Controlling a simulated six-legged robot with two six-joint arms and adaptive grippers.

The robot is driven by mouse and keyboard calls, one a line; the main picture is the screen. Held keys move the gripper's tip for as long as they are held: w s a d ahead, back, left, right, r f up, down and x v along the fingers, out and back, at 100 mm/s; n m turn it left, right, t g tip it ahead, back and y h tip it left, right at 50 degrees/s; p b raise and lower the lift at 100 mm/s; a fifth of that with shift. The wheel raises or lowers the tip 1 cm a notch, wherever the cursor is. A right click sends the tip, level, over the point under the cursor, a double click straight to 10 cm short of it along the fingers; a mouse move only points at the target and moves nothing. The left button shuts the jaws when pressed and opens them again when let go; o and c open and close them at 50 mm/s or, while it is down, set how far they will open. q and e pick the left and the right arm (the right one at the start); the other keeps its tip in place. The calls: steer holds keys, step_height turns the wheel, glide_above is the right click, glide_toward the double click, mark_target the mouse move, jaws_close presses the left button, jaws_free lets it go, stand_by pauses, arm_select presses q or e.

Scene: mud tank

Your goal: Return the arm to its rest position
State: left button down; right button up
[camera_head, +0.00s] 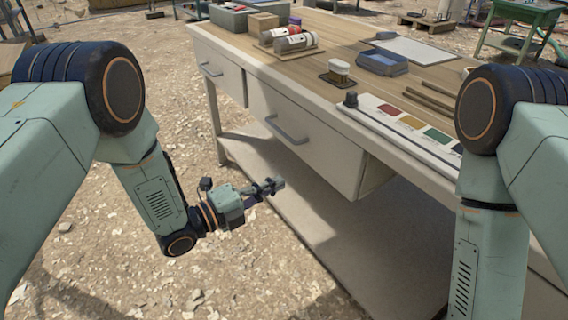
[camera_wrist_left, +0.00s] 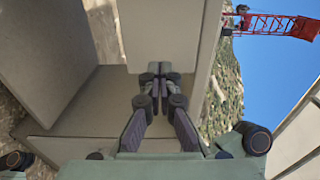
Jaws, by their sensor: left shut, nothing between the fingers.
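My left arm comes in from the left in the head view and bends down, then toward the bench. My left gripper (camera_head: 273,187) is shut and empty, in front of the bench's drawers and above its lower shelf. In the left wrist view the left gripper (camera_wrist_left: 160,72) points at the pale bench panels with its fingers together. My right arm shows at the right of the head view, bent downward. Its gripper is out of the picture.
The workbench (camera_head: 330,115) has drawers with grey handles and a lower shelf (camera_head: 325,225). On top are rolled cylinders (camera_head: 295,43), a blue tray (camera_head: 382,62), a brush (camera_head: 338,70) and a strip of coloured swatches (camera_head: 410,122). Gravel ground (camera_head: 255,275) lies open at the left.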

arm_select(q)
steer(key=s+a+f+n+g+y+p, duration=0.1)
steer(key=s+a+f+n+g+y, duration=0.1)
steer(key=s+a+f+n+y, duration=0.6)
steer(key=s+a+f+n+g+y, duration=0.1)
steer(key=s+a+f+n+y, duration=0.15)
steer(key=f+n, duration=0.7)
steer(key=s+a+r+n+g+y+p, duration=0.1)
steer(key=s+n, duration=0.3)
steer(key=s, duration=0.4)
steer(key=s+a+r+n+g+y+p, duration=0.1)
steer(key=s+a+n+g, duration=0.3)
steer(key=s, duration=0.5)
steer(key=s+a+r+n+g+y+p, duration=0.2)
steer(key=s+a+n, duration=0.1)
steer(key=s, duration=0.5)
steer(key=shift+s+a+r+n+g+p, duration=0.15)
steer(key=shift+r+n+g+p, duration=0.2)
steer(key=shift+n, duration=0.1)
